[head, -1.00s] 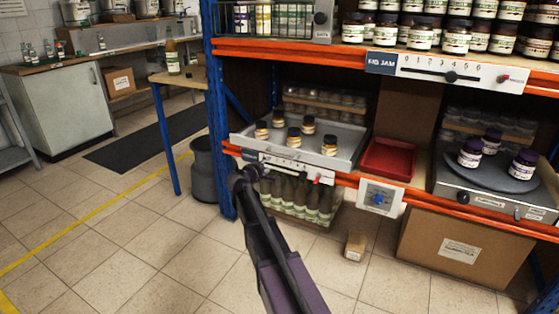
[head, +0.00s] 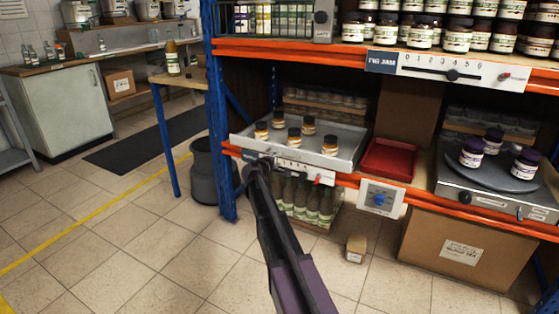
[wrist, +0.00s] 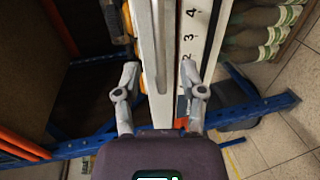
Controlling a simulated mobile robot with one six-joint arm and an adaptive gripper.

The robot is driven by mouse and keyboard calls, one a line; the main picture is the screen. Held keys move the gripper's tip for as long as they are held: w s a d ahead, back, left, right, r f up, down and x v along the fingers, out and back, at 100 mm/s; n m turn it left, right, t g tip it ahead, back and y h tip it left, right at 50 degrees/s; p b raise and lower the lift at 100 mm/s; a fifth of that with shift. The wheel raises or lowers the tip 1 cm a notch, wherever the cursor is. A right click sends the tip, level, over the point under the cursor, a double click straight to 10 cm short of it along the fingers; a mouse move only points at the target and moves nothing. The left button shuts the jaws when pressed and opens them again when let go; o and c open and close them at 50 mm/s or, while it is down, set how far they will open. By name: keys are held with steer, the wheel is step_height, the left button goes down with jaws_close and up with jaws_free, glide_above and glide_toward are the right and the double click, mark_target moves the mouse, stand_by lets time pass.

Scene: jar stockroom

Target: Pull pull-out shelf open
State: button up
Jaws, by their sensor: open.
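The pull-out shelf (head: 348,148) is a grey metal tray at the lower level of the rack, holding several jars. Its front carries a white numbered panel (head: 292,166) with a red tab at the right end. My gripper (head: 258,165) is at the left part of this panel, partly hidden by my own arm. In the wrist view my open gripper (wrist: 160,82) has one finger on each side of the shelf's white front edge (wrist: 143,60). The numbers 2, 3 and 4 show on the panel's outer face. I cannot tell whether either finger touches it.
A red tray (head: 388,160) and a turntable (head: 488,172) with dark jars are to the right. Bottles (head: 312,203) stand below the shelf. A blue rack post (head: 218,120) and a grey bin (head: 204,172) are left. A small box (head: 355,248) lies on the floor.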

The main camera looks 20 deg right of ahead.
mark_target(283, 156)
steer(key=shift+b+x, duration=0.45)
steer(key=shift+x, duration=2.4)
